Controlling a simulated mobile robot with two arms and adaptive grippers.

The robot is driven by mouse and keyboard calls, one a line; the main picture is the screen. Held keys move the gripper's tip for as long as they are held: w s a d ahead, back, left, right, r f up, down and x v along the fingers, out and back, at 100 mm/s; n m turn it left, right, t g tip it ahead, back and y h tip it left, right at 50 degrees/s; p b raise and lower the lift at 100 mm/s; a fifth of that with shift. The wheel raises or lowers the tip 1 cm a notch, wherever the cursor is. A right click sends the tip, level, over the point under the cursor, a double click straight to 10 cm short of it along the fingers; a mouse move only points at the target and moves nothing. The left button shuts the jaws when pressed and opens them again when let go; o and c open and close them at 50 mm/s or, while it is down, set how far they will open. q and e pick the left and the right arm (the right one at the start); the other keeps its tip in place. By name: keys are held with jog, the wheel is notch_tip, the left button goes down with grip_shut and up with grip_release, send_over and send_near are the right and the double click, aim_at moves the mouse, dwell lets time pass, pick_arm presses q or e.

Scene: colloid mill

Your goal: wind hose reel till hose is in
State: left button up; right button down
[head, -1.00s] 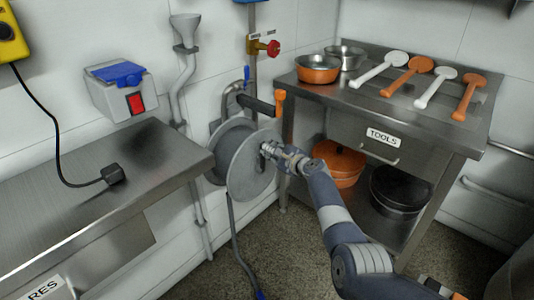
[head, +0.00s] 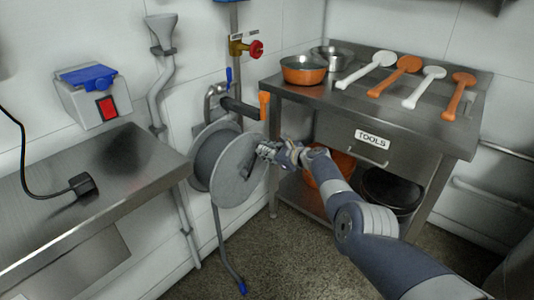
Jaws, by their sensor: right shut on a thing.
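The hose reel (head: 232,178) is a grey drum with round side discs, mounted low on the wall. A grey hose (head: 222,245) hangs from it towards the floor and ends in a blue tip (head: 243,288). My right gripper (head: 264,151) is at the upper right part of the reel's front disc, shut on what appears to be the reel's crank handle. The fingers largely hide that handle. My left gripper is not in view.
A black bar with an orange end (head: 264,105) juts out above the reel. A steel tool table (head: 330,103) stands close on the right, with bowls and spoons on top. A steel counter (head: 120,170) is on the left. A red-handled valve (head: 256,48) is above.

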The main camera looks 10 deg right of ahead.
jog(key=shift+w+d+r, duration=0.1)
jog(key=shift+d, duration=0.2)
jog(key=c, duration=1.4)
grip_release()
jog(key=shift+s+d, duration=0.25)
jog(key=shift+s, duration=0.15)
jog(key=shift+v, duration=0.9)
jog(key=v, duration=0.9)
jog(key=shift+s, duration=0.15)
